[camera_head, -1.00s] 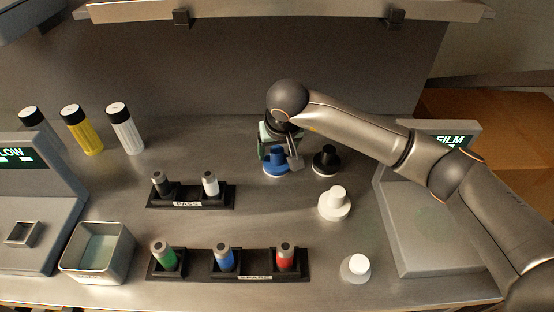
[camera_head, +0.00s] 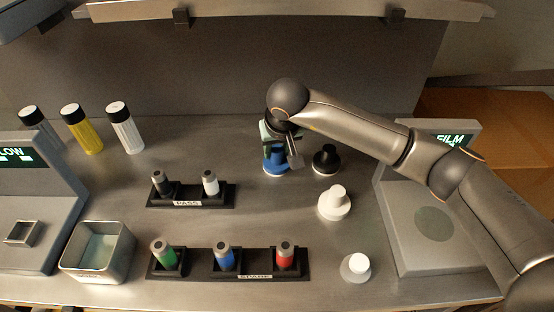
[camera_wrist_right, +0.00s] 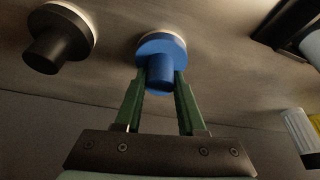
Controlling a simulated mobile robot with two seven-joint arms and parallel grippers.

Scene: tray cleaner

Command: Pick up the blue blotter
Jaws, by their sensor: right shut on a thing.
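The blue blotter (camera_head: 275,160) stands upright on the metal counter, a round disc with a knob on top. In the right wrist view the blotter (camera_wrist_right: 162,58) has its knob between the two green fingers. My right gripper (camera_head: 282,148) is shut on the knob; in the wrist view the gripper (camera_wrist_right: 160,88) has a finger on each side of it. The blotter's pale underside rim looks at or very near the counter; I cannot tell if there is a gap. My left gripper is not in view.
A black blotter (camera_head: 326,160) stands close to the right of the blue one. Two white blotters (camera_head: 335,204) (camera_head: 355,268) are nearer. The PASS rack (camera_head: 188,204) holds two markers, and the lower rack (camera_head: 258,277) holds three. Bottles (camera_head: 82,130) stand at the back left.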

